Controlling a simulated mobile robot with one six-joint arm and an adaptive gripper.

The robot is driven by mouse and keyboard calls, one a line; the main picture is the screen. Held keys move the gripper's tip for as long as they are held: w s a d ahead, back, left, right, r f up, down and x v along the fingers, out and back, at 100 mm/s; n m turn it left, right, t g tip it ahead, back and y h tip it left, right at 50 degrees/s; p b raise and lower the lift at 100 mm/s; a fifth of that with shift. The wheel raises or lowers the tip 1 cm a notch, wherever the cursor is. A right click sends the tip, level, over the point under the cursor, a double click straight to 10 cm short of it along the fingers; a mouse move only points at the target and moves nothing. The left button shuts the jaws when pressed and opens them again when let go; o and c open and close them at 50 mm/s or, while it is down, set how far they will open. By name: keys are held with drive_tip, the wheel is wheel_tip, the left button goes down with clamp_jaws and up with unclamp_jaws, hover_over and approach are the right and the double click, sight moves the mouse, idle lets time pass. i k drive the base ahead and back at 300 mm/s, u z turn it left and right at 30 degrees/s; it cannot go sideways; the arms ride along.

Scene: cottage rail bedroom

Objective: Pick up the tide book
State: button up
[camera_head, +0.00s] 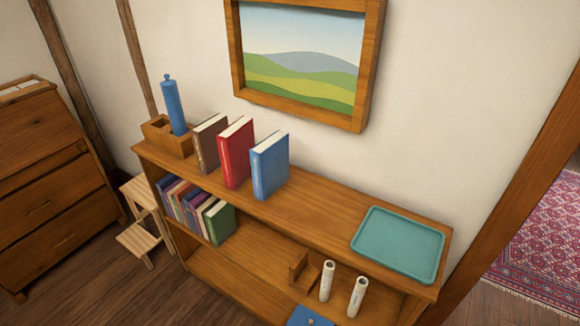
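Three upright books stand on top of a low wooden bookcase (320,204): a brown book (209,144), a red book (237,153) and a blue book (270,165). No title is readable, so I cannot tell which is the tide book. Several more books stand in a row on the shelf below, ending in a green book (220,222) at the right. My gripper is not in view.
A wooden box (165,137) with a blue cylinder (174,105) stands at the bookcase's left end, and a teal tray (398,243) lies at its right. Two white rolls (327,281) stand lower down. A step stool (142,238) and dresser (45,190) are at left.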

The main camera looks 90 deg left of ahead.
sight(269, 158)
drive_tip(key=z, duration=0.05)
drive_tip(key=i, duration=0.65)
drive_tip(key=u, duration=3.2)
drive_tip(key=i, duration=0.35)
drive_tip(key=u, duration=0.05)
